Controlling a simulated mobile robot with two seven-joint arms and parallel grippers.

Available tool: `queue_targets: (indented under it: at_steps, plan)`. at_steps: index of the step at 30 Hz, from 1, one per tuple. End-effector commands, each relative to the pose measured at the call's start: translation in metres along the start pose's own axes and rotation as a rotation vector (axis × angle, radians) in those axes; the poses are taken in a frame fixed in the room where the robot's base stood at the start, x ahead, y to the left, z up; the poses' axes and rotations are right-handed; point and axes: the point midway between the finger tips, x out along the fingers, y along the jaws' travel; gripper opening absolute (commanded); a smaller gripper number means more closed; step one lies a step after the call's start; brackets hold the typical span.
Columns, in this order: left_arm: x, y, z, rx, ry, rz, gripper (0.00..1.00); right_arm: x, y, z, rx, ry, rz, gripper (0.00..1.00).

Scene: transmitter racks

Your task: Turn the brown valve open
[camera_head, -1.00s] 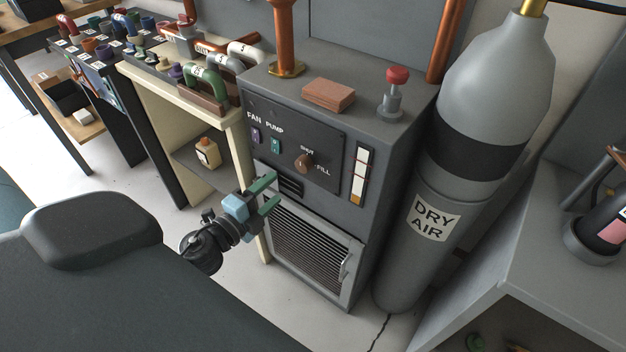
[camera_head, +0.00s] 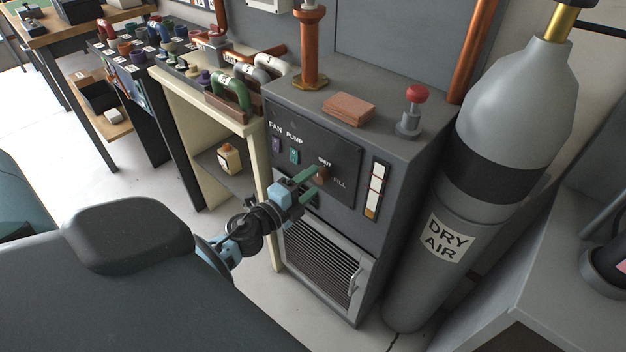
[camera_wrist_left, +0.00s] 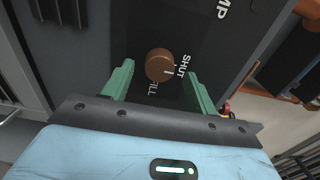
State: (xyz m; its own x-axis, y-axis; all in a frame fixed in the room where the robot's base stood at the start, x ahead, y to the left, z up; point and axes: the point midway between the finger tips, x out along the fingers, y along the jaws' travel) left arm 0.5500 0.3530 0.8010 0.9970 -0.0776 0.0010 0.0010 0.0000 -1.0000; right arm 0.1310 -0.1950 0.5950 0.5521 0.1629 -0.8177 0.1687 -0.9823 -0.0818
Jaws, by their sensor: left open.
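The brown valve (camera_head: 322,174) is a round knob on the dark front panel of the grey cabinet, between the labels SHUT and FILL. In the left wrist view the knob (camera_wrist_left: 160,66) shows whole, with a pale pointer mark at its lower right, near the SHUT label. My left gripper (camera_head: 315,182) is open in front of the knob, and its green fingers partly cover it in the head view. In the left wrist view the two fingers (camera_wrist_left: 160,88) stand on either side of the knob, slightly short of it, with gaps. My right gripper is not in view.
The panel also has FAN (camera_head: 276,145) and PUMP (camera_head: 294,156) switches and a vertical gauge (camera_head: 375,190). A red knob (camera_head: 412,108) and a brown block (camera_head: 348,109) are on top. A DRY AIR cylinder (camera_head: 425,275) stands close on the right.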

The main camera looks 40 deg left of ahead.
Motion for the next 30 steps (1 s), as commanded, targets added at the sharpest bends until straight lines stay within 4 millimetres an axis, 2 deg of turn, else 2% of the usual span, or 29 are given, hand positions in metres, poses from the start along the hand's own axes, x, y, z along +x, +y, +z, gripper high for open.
queue_targets:
  at_steps: [6, 15, 25, 26, 30]
  plan:
    - [0.016, 0.0, 0.0, 0.001, 0.0, 0.001, 0.58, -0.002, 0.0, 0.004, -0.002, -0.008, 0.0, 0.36]
    - [0.017, 0.001, -0.001, 0.0, 0.001, 0.001, 0.58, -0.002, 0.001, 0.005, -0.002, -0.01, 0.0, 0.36]
    - [0.017, 0.001, -0.001, 0.0, 0.001, 0.001, 0.16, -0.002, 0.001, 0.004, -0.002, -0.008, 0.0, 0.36]
    - [0.017, 0.001, -0.001, 0.0, 0.001, 0.001, 0.13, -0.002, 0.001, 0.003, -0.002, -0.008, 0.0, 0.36]
    - [0.017, 0.001, -0.001, 0.005, 0.001, 0.001, 0.13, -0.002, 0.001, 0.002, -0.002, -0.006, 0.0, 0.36]
